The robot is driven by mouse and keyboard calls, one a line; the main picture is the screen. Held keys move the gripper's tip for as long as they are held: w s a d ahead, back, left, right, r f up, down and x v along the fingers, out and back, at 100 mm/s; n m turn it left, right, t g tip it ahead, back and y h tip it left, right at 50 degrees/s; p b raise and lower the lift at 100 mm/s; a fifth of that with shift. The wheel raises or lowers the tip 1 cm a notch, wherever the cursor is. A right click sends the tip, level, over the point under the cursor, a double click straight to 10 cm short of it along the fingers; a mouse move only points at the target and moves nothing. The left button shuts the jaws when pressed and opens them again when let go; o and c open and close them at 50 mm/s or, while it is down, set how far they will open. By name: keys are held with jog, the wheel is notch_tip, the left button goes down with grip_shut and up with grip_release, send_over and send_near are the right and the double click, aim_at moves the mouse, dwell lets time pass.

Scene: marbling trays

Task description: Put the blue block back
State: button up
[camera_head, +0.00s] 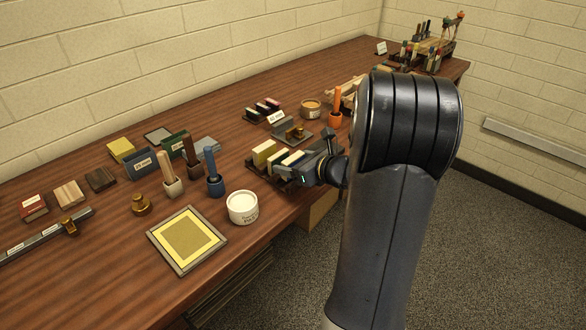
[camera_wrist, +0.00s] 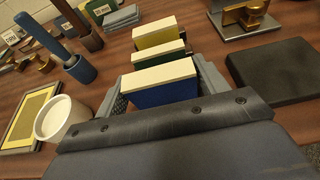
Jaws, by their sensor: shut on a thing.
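The blue block (camera_wrist: 165,93) has a cream top and stands upright between my fingers in the wrist view. My gripper (camera_wrist: 160,86) is shut on it, one finger at each end. A green block (camera_wrist: 158,62) and a yellow block (camera_wrist: 154,34), also cream-topped, stand in a row just beyond it. In the head view my gripper (camera_head: 298,172) is at the near end of this row, by the table's front edge.
A white tub (camera_head: 242,208) and a framed yellow screen (camera_head: 187,240) lie to the left. A blue-handled tool (camera_head: 213,174) stands behind the tub. A dark flat slab (camera_wrist: 272,70) lies close on the right in the wrist view. Bare tabletop shows at front left.

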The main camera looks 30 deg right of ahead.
jog(key=shift+f, duration=0.75)
jog(key=shift+f, duration=0.25)
jog(key=o, duration=1.1)
jog(key=shift+r, duration=0.1)
jog(key=shift+r, duration=0.1)
jog(key=shift+r, duration=0.2)
jog(key=v, duration=1.2)
jog(key=shift+f+p, duration=0.15)
jog(key=shift+p, duration=0.15)
